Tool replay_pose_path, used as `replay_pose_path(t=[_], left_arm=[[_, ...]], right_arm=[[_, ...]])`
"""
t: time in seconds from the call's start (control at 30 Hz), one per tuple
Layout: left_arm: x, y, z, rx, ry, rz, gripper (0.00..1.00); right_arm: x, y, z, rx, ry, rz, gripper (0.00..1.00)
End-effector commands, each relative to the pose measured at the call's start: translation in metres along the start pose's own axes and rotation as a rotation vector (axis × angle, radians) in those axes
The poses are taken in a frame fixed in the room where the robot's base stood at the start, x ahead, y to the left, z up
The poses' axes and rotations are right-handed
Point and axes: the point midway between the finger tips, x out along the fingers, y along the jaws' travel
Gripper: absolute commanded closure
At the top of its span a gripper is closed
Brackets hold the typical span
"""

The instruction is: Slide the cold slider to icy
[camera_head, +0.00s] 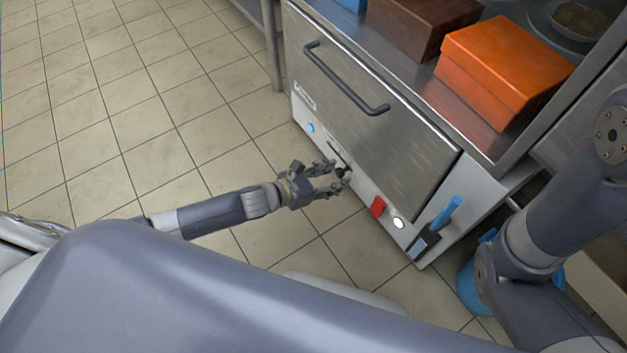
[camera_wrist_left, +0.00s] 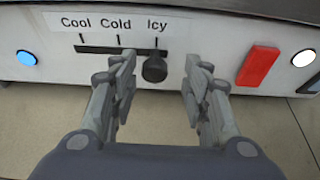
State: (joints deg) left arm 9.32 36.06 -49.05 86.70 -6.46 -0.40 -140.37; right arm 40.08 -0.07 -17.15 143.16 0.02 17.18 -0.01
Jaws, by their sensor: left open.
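The slider's black knob (camera_wrist_left: 155,68) sits below the "Icy" mark, at the right part of its dark horizontal slot (camera_wrist_left: 97,50). The label (camera_wrist_left: 118,22) above reads Cool, Cold, Icy. In the head view the small dark knob (camera_head: 341,172) is partly hidden by my fingers. My left gripper (camera_head: 338,176) is open at the panel. In the wrist view its fingers (camera_wrist_left: 160,80) stand on either side of the knob, the left finger nearer to it and overlapping the slot; I cannot tell whether it touches. My right gripper is not in view.
On the panel are a round blue button (camera_head: 310,128), a red switch (camera_head: 378,206), a white button (camera_head: 399,223) and a blue lever (camera_head: 445,212). A steel door with a dark handle (camera_head: 345,80) is above. Orange (camera_head: 505,65) and brown boxes stand on top. Tiled floor is clear at left.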

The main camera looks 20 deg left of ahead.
Motion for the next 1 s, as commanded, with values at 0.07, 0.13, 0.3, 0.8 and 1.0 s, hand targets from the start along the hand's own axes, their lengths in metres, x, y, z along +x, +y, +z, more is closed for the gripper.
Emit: replay_pose_path(t=[0.07,0.13,0.3,0.8,1.0], left_arm=[[-0.015,0.0,-0.001,0.002,0.002,-0.001,0.56],[-0.03,0.0,-0.002,0.001,0.002,-0.001,0.56],[-0.064,-0.001,-0.001,0.0,0.002,-0.002,0.56],[-0.103,-0.002,0.001,0.001,-0.001,-0.003,0.56],[-0.103,-0.002,0.001,0.001,-0.001,-0.003,0.56]], right_arm=[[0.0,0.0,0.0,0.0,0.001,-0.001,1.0],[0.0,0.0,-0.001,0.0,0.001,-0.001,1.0],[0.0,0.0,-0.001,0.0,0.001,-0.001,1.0],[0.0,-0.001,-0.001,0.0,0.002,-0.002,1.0],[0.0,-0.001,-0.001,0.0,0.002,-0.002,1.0]])
